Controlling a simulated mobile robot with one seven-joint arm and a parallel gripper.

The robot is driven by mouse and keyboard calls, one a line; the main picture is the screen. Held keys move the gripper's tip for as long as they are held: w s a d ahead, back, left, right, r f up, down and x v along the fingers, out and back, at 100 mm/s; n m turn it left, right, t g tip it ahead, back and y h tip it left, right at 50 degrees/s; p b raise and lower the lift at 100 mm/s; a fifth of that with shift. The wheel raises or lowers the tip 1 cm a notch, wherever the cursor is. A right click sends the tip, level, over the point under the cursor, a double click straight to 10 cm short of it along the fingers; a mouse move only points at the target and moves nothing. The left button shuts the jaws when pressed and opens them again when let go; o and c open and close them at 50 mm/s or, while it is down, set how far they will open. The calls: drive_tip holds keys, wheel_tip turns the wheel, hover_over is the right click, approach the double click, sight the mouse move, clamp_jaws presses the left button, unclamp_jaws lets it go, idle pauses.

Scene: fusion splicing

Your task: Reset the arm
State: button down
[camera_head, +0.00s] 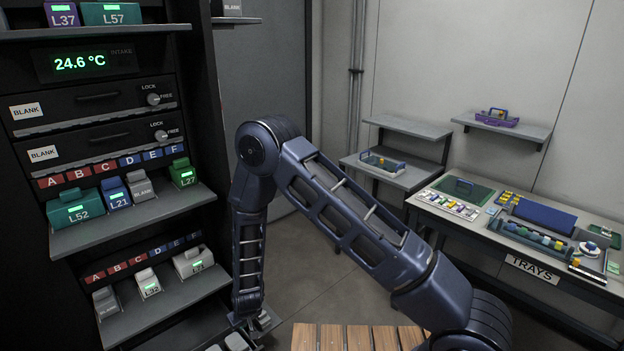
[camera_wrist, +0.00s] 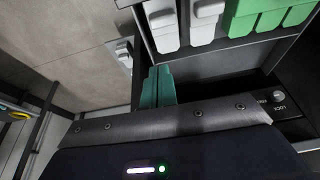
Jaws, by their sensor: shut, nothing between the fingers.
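In the wrist view, my gripper (camera_wrist: 158,78) shows as two teal fingers side by side, touching, with nothing between them. They stick out beyond a grey metal bar with screws, above a dark housing with a white light and a green light. In the head view, my arm rises from the lower right to a bent elbow. Its forearm hangs straight down beside the right side of the rack shelves (camera_head: 140,213). I cannot make out the fingers in that view.
The rack holds a teal L52 module (camera_head: 75,208), a blue L21 module (camera_head: 115,194) and a green L27 module (camera_head: 183,174). White modules (camera_wrist: 163,25) and green modules (camera_wrist: 270,18) show close beyond my gripper. A trays table (camera_head: 470,222) stands at right.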

drive_tip(key=w+d+r+m, duration=0.1)
drive_tip(key=w+d+r, duration=0.25)
drive_tip(key=r, duration=0.45)
drive_tip(key=w+d+r+y, duration=0.1)
drive_tip(key=w+d+r, duration=0.1)
drive_tip(key=w+r, duration=0.4)
drive_tip(key=w+d+r+m, duration=0.1)
drive_tip(key=w+d+r, duration=0.2)
drive_tip(key=r, duration=0.6)
drive_tip(key=w+d+r+m, duration=0.2)
drive_tip(key=w+d+r, duration=0.1)
drive_tip(key=d+r, duration=1.3)
drive_tip(key=s+d+r+m+t+h, duration=0.1)
drive_tip(key=s+d+r, duration=0.2)
drive_tip(key=d+r, duration=0.5)
drive_tip(key=s+d+r+m+t, duration=0.1)
drive_tip(key=s+d+r, duration=0.3)
drive_tip(key=d, duration=0.6)
drive_tip(key=s+d+r+m+h, duration=0.1)
drive_tip(key=s+d+r, duration=0.2)
drive_tip(key=s+d, duration=0.3)
drive_tip(key=s+d+r+m+h, duration=0.1)
drive_tip(key=s+d+r, duration=0.2)
drive_tip(key=s+d, duration=0.4)
drive_tip(key=shift+s+m+h, duration=0.25)
drive_tip(key=shift+m+h, duration=0.15)
